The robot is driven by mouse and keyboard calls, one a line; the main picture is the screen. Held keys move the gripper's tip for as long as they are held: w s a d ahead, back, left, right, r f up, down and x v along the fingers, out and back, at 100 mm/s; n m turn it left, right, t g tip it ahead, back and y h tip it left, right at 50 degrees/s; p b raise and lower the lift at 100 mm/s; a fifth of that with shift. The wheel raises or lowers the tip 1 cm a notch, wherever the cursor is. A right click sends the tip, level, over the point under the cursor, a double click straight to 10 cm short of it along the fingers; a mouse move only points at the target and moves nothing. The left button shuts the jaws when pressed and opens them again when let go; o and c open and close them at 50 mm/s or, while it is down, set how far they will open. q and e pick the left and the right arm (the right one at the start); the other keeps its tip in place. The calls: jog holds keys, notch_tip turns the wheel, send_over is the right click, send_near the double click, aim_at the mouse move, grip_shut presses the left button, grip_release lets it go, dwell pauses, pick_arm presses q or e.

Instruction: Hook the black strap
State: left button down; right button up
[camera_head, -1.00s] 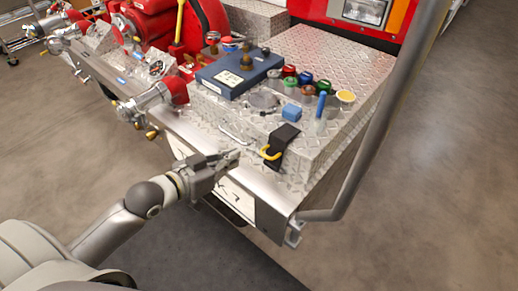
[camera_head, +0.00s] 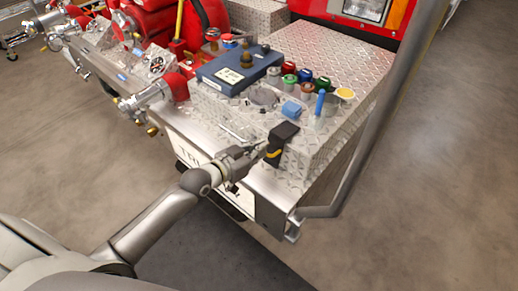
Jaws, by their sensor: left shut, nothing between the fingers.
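The black strap (camera_head: 283,132) hangs over the front edge of the diamond-plate box on the truck bumper. A yellow hook or loop (camera_head: 273,153) shows on its lower part, partly hidden by my left gripper. My left gripper (camera_head: 264,149) is shut, with its fingertips at the strap's left side by the yellow loop. I cannot tell whether the fingers touch the loop or pass into it. My right gripper is not in view.
A blue box (camera_head: 238,72), several coloured caps and a small blue block (camera_head: 291,111) stand on the diamond-plate top (camera_head: 330,50). A grey bar (camera_head: 375,125) rises at the right. Red pump parts and valves (camera_head: 148,98) are at the left. The floor at the right is clear.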

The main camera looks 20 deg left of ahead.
pick_arm(q)
jog(key=shift+t+h, duration=0.3)
jog(key=shift+t, duration=0.4)
notch_tip(320, 180, down, 4)
jog(key=b, duration=0.5)
jog(key=shift+r, duration=0.1)
